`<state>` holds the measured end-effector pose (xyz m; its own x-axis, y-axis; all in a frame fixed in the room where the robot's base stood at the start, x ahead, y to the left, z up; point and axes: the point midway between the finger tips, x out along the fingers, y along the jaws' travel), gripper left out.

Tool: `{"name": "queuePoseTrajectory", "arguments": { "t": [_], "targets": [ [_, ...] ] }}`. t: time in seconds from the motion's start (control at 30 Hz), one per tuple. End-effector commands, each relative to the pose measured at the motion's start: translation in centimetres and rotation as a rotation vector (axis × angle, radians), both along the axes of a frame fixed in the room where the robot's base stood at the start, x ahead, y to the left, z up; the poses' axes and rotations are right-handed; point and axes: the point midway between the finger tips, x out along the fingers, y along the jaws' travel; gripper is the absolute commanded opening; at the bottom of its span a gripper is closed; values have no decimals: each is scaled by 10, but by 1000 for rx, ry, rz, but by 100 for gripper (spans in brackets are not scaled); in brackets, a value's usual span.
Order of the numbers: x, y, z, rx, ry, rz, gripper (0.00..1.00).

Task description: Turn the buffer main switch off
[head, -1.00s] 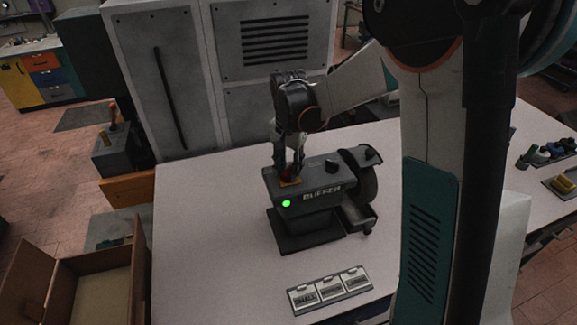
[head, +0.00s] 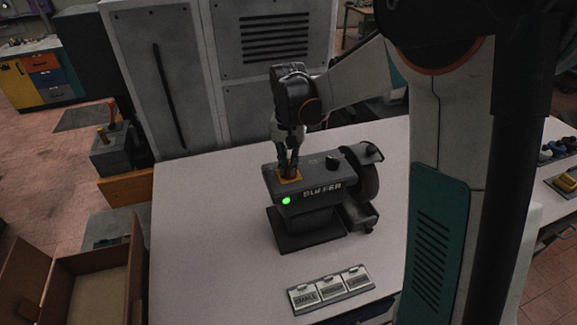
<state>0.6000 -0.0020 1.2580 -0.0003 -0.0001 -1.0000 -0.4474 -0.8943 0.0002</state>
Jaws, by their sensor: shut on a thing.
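The buffer (head: 318,190) is a dark grey machine on the white table, with "BUFFER" lettering on its front and a wheel (head: 362,175) at its right end. A green lamp (head: 286,201) glows on its front left. The red main switch (head: 289,174) sits on a yellow plate on the top left of the housing. My gripper (head: 288,167) points down from above and is shut on the red switch. The fingers hide much of the switch, so its exact position cannot be told.
A label plate with three tiles (head: 331,288) lies at the table's front. A grey cabinet (head: 220,80) stands behind the table, and an open cardboard box (head: 95,270) is at lower left. The table left of the buffer is clear.

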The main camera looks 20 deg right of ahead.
Motion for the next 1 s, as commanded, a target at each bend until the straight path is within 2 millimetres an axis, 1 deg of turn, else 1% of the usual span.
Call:
{"name": "queuePoseTrajectory", "arguments": {
  "t": [0.3, 0.5, 0.7, 1.0],
  "targets": [
    [0, 0, -1, 0, 0, 255, 0],
    [0, 0, 0, 0, 0, 370, 0],
    [0, 0, 0, 0, 0, 438, 0],
    [0, 0, 1, 0, -1, 466, 0]
  ]
}}
